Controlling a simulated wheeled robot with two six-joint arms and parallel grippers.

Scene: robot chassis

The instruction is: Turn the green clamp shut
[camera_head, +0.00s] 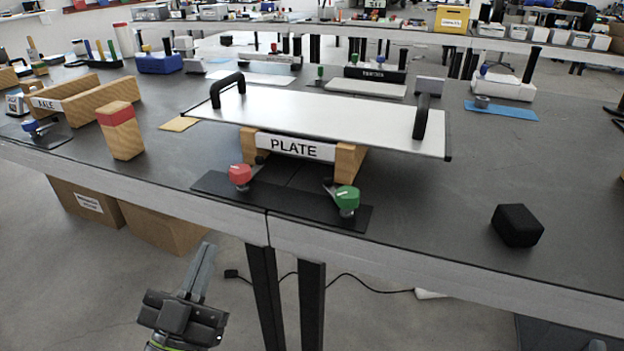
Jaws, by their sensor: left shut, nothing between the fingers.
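The green clamp (347,198) has a green knob and sits at the right end of a dark mat (300,204) at the table's front edge. A red clamp (240,175) sits on the same mat to its left. Behind them a white plate (310,112) with two black handles rests on a wooden stand (350,162) labelled PLATE. My left gripper (204,258) is shut and empty, low in front of the table, below and left of the green clamp and clear of it. My right gripper is not in view.
A black block (517,226) lies on the table at the right. A wooden block with a red band (120,131) stands at the left. The table's front edge (440,265) lies between my left gripper and the clamps.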

